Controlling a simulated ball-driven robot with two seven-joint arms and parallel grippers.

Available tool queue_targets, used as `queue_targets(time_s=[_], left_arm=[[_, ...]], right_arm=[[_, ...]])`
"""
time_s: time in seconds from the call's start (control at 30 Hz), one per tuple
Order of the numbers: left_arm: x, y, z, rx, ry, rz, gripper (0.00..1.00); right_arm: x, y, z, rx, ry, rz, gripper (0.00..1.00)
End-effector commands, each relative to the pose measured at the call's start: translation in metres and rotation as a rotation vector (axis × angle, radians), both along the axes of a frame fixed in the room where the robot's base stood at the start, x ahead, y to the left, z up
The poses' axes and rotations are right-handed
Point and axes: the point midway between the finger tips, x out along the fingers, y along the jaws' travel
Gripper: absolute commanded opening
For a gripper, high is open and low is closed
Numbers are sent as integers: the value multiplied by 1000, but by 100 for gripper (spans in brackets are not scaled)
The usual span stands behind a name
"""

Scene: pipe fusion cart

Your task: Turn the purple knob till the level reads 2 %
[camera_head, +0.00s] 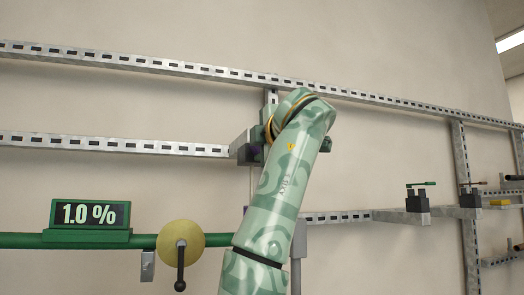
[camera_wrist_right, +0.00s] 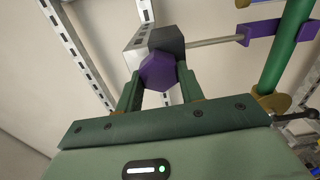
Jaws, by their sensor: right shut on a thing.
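The purple knob (camera_wrist_right: 158,72) shows in the right wrist view as a faceted purple piece on a dark grey block. My right gripper (camera_wrist_right: 158,90) has its two green fingers on either side of the knob and is shut on it. In the head view my right arm covers most of the knob and gripper, which sit near the dark block (camera_head: 246,150) at the upper middle. The level display (camera_head: 90,214) at the lower left reads 1.0 %. My left gripper is not in view.
A green pipe (camera_head: 30,240) runs under the display, with a yellow disc (camera_head: 180,246) and black lever on it. Slotted metal rails (camera_head: 110,145) cross the wall. Small valves with handles (camera_head: 417,200) stand at the right. A purple bracket (camera_wrist_right: 275,30) shows in the wrist view.

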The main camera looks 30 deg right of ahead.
Motion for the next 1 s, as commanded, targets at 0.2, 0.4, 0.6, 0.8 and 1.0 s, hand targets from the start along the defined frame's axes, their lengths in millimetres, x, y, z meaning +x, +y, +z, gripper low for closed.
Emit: queue_targets(time_s=[0.2,0.4,0.6,0.8,1.0], left_arm=[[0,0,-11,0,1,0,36],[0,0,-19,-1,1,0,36],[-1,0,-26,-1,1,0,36],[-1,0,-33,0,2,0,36],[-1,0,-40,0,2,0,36]], right_arm=[[1,0,-4,-197,49,1,15],[1,0,-5,-380,95,2,15],[1,-1,-6,-566,140,1,15],[1,-1,-8,-749,185,2,15],[1,-2,-8,-932,230,4,15]])
